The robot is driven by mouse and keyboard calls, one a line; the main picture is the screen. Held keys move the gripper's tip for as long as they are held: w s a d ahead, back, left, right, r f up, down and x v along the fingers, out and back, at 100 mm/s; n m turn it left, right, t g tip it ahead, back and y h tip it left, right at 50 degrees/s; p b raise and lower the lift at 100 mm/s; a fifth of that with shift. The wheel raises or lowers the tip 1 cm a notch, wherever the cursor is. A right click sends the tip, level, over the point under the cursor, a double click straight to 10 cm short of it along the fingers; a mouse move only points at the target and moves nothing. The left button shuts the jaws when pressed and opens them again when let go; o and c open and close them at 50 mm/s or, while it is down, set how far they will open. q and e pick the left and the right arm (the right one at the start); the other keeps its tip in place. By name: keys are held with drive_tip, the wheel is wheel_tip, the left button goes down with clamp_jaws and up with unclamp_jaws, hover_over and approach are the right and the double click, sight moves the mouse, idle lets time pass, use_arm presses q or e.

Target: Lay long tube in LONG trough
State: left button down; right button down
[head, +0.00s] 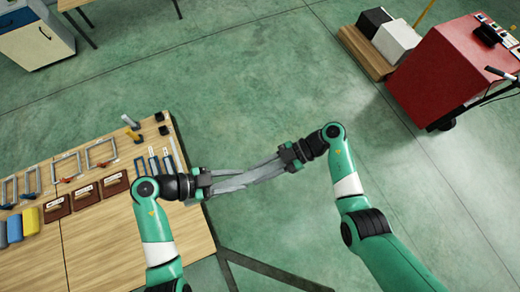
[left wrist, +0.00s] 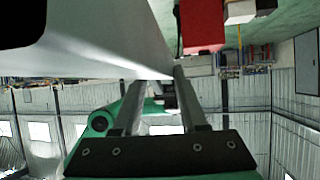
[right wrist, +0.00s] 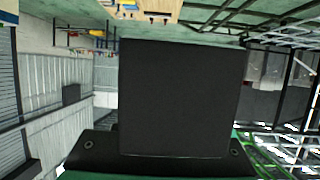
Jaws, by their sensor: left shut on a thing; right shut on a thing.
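A long grey piece (head: 248,177), apparently the long tube, spans the gap between my two grippers in the head view. Its outline is angular and partly merges with the fingers. My left gripper (head: 206,184) is shut on its left end, just off the table's right edge. My right gripper (head: 291,156) is shut on its right end, over open floor. In the left wrist view a pale surface (left wrist: 105,40) runs close to the left fingers (left wrist: 165,100). A dark block (right wrist: 182,95) fills the middle of the right wrist view and hides the right fingertips. I cannot identify the LONG trough.
A wooden table (head: 105,250) at left holds clamps, brown boxes (head: 86,196) and blue and yellow blocks. Dark frame bars (head: 265,268) lie low at bottom centre. A red cabinet (head: 445,72) and a white box (head: 395,42) stand upper right. The middle floor is clear.

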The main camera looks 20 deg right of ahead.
use_arm(q)
drive_tip(key=shift+c, duration=1.8)
unclamp_jaws()
